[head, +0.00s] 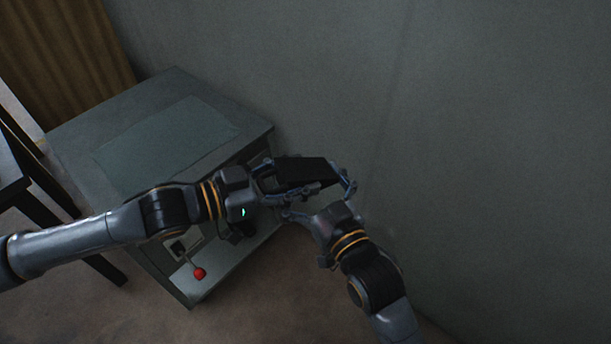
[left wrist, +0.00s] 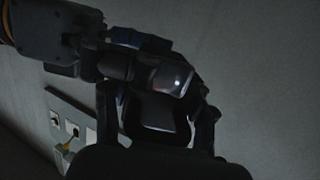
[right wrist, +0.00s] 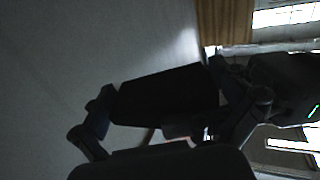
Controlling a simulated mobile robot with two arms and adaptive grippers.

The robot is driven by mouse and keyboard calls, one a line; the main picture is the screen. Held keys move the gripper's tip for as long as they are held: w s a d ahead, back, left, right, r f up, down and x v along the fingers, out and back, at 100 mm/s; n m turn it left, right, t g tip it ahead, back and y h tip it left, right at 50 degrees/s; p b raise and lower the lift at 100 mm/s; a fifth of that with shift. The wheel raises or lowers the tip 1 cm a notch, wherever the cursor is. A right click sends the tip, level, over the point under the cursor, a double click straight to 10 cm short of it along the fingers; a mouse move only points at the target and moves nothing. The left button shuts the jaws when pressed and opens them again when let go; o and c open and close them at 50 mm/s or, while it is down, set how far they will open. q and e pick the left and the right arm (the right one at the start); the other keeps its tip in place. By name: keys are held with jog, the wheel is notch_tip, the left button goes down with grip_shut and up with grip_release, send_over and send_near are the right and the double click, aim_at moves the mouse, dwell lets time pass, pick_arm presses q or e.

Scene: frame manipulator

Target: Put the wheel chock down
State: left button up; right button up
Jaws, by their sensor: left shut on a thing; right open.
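The wheel chock (head: 304,172) is a dark, nearly black block held in the air in front of the wall, just right of the grey cabinet. My left gripper (head: 272,182) is shut on its left end. My right gripper (head: 318,204) is open, with its fingers spread close around the chock's right and near sides. In the right wrist view the chock (right wrist: 165,97) lies between the open fingers; I cannot tell whether they touch it. In the left wrist view a dark shape between the fingers (left wrist: 160,115) is partly hidden and hard to make out.
The grey cabinet (head: 95,128) has a flat top with a greenish mat-like panel (head: 170,138) and no objects on it. A lever with a red knob (head: 199,273) sticks out of its front. A dark table edge (head: 12,165) is at far left. The wall (head: 480,130) is close on the right.

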pick_arm(q)
jog(key=shift+r, duration=0.1)
pick_arm(e)
jog(key=shift+w+a, duration=0.15)
jog(key=shift+w, duration=0.05)
jog(key=c, duration=1)
pick_arm(q)
jog(key=o, duration=1.5)
pick_arm(e)
jog(key=shift+r, duration=0.1)
jog(key=shift+c, duration=0.3)
